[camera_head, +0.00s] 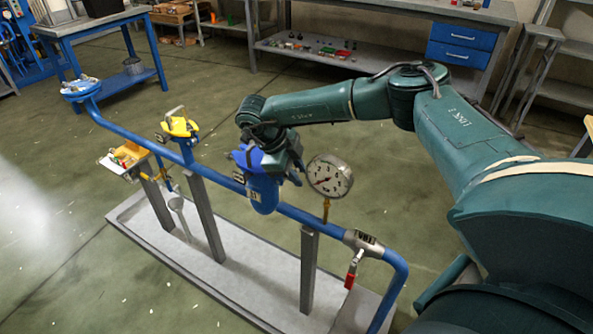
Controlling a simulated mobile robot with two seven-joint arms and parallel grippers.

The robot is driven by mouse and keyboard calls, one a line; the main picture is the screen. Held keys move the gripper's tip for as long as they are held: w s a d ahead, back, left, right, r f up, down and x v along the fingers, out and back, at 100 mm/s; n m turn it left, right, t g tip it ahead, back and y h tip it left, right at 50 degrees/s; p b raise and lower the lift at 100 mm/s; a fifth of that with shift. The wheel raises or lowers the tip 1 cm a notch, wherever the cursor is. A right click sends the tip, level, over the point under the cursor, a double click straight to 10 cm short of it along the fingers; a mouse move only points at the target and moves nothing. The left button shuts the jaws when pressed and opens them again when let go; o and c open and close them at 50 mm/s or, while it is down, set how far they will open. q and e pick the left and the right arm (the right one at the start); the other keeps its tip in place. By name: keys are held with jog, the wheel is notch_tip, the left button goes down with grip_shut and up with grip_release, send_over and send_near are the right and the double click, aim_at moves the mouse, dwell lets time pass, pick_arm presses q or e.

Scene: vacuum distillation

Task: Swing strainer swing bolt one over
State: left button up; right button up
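The blue strainer (264,193) sits in the blue pipe line near the middle of the view, with a brighter blue part at its top (248,158). My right gripper (288,168) is at the right side of the strainer's top, with the dark green arm reaching in from the right. The wrist and gripper cover part of the strainer's top. I cannot make out swing bolt one or tell whether the gripper touches it. The fingers are too small and hidden to show whether they are open or shut. My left gripper is not in view.
A round pressure gauge (329,176) stands close to the right of the gripper. A valve with a red handle (353,270) is further right. A yellow-topped valve (180,127) is on the left. Grey posts carry the pipe above a floor tray (232,290). A workbench stands behind.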

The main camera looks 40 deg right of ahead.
jog(key=shift+c, duration=0.5)
grip_shut()
jog(key=shift+w+a+r+g+h, duration=0.1)
jog(key=shift+w+r+g+h, duration=0.2)
jog(key=shift+g, duration=0.35)
jog(key=shift+w+a+r+g+h, duration=0.1)
jog(key=shift+w+r+g+h, duration=0.15)
jog(key=shift+g, duration=0.4)
jog(key=shift+o, duration=0.5)
grip_release()
jog(key=v, duration=1.3)
jog(key=shift+a, duration=0.1)
